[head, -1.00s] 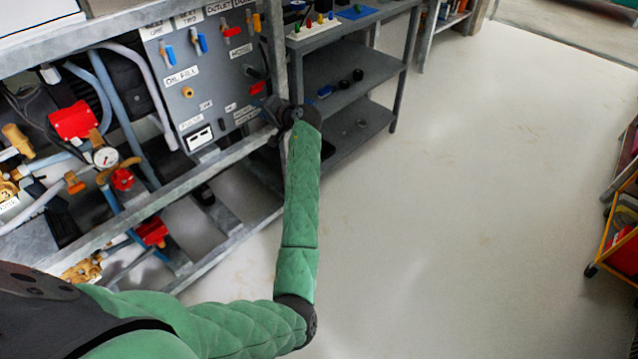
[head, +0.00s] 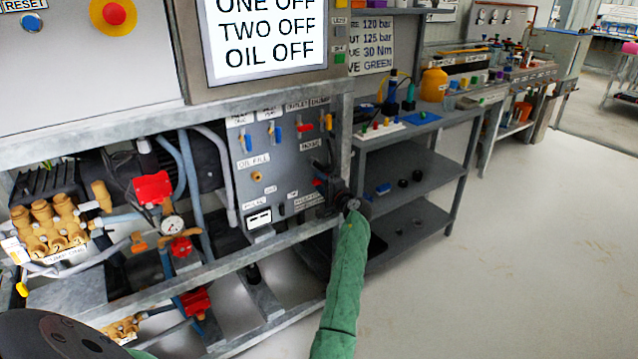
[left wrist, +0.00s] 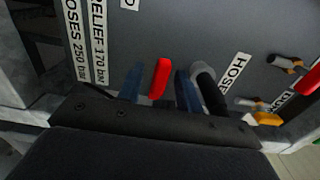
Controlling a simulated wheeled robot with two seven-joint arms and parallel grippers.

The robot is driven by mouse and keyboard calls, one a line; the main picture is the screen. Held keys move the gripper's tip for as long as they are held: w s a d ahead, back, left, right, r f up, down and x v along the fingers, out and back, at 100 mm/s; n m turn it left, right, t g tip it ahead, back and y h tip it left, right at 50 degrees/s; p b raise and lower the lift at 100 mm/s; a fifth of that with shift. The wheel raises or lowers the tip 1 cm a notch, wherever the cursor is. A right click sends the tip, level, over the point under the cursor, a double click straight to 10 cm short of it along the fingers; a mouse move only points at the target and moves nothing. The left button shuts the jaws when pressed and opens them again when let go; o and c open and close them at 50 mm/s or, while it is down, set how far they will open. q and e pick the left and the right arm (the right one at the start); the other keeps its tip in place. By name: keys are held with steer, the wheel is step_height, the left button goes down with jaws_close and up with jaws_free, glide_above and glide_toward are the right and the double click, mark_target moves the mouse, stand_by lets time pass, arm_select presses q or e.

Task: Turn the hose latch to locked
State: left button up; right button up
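The grey valve panel (head: 270,165) stands in the frame left of centre in the head view, with a label reading HOSE (head: 310,146). My left gripper (head: 325,195) is at the panel's lower right, below that label. In the left wrist view a red latch handle (left wrist: 159,78) stands between the two dark fingers of my left gripper (left wrist: 160,88). Narrow gaps show on both sides, so the fingers look open around it. A dark hose end with a grey collar (left wrist: 205,74) is just right of the fingers. The hand hides the latch's base. My right gripper is not in view.
Blue, orange and red valve handles (head: 328,122) sit higher on the panel. A metal frame rail (head: 270,248) runs below it. A grey shelf unit (head: 415,165) stands close right of my left arm. The floor (head: 520,270) farther right is clear.

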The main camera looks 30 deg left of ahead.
arm_select(q)
steer(key=shift+w+a, duration=0.2)
steer(key=shift+a, duration=0.35)
jaws_close()
